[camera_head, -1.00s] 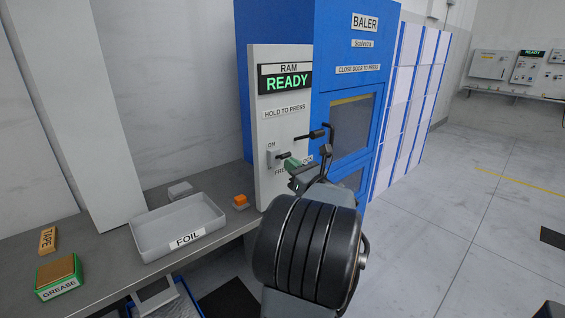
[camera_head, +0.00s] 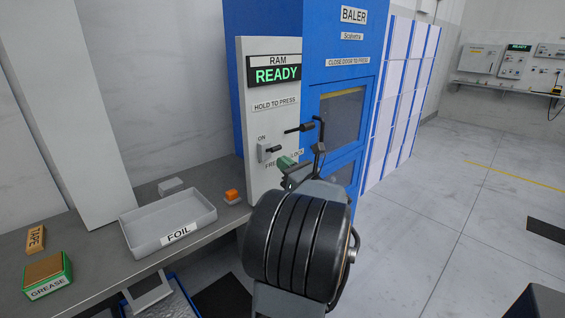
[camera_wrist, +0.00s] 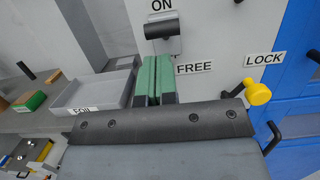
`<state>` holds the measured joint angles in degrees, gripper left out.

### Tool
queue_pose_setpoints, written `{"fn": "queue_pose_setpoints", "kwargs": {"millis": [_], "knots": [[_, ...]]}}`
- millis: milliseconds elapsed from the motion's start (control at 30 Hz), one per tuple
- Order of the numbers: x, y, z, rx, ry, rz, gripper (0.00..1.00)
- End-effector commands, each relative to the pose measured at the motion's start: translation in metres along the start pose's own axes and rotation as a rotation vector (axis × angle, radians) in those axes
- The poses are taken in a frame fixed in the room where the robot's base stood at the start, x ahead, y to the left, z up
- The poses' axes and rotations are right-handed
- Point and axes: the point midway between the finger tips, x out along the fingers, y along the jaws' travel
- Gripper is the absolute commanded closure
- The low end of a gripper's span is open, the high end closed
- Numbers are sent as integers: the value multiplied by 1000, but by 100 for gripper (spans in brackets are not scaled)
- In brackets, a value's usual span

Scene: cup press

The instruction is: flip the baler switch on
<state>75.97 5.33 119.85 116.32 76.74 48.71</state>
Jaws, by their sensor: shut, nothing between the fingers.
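The baler switch (camera_head: 269,150) is a dark lever on a grey plate below an ON label, on the white control panel (camera_head: 287,89) of the blue baler (camera_head: 330,70). The wrist view shows the switch (camera_wrist: 159,28) as a black handle just beyond my fingertips. My gripper (camera_head: 285,162) has green fingers and is just below and right of the switch in the head view. In the wrist view my gripper (camera_wrist: 156,62) is shut and empty, its tips pointing at the panel below the handle. I cannot tell whether they touch. The panel display reads RAM READY.
A black lever (camera_head: 300,129) sticks out right of the switch.

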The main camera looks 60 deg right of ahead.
Motion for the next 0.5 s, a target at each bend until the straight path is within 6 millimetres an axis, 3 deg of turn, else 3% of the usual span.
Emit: {"fn": "queue_pose_setpoints", "kwargs": {"millis": [67, 500], "knots": [[-11, 1, -18, 1, 1, 0, 100], [-86, 3, -6, 2, 1, 6, 100]]}}
